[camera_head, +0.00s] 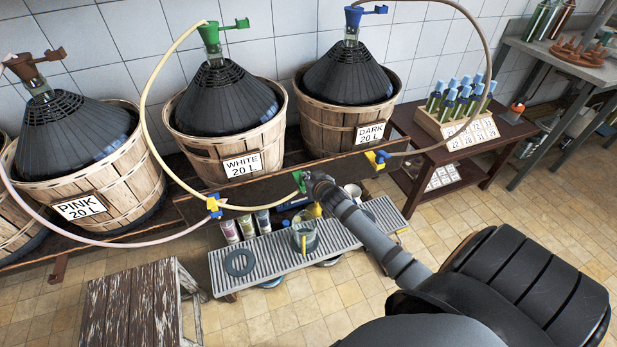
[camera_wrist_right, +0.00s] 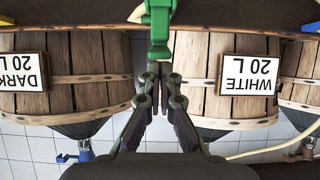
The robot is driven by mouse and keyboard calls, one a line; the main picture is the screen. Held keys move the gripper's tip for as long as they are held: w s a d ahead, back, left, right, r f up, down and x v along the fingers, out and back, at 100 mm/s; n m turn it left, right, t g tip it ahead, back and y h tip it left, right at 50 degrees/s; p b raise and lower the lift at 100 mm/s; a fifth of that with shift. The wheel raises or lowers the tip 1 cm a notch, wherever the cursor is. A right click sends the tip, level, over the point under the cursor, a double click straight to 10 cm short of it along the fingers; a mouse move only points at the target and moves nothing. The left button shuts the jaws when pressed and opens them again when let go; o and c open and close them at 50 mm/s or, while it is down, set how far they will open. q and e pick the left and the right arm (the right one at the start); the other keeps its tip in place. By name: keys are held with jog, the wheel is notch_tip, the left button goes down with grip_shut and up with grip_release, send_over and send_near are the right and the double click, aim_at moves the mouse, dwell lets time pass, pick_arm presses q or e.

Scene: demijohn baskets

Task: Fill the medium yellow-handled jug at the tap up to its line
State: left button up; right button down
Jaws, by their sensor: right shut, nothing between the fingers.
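A clear jug (camera_head: 304,240) with yellow on it stands on the slatted grey rack, below the shelf edge. Its fill line and level are too small to tell. A green tap (camera_head: 300,182) sits at the end of the pale hose from the WHITE demijohn. My right gripper (camera_head: 314,181) is just beside this tap, shut and empty. In the right wrist view my right gripper's fingertips (camera_wrist_right: 160,72) are together, close to the green tap (camera_wrist_right: 160,30); whether they touch it I cannot tell. My left gripper is not in view.
A blue-yellow tap (camera_head: 213,206) and a yellow-blue tap (camera_head: 377,159) flank the green one. The slatted rack (camera_head: 345,240) also holds a dark ring (camera_head: 239,262); several cans (camera_head: 246,227) stand behind it. A worn wooden stool (camera_head: 130,305) is at front left.

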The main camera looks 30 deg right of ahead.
jog(key=shift+s+f+p, duration=0.4)
jog(key=shift+f+p, duration=0.2)
jog(key=shift+f, duration=0.2)
dwell(7.2)
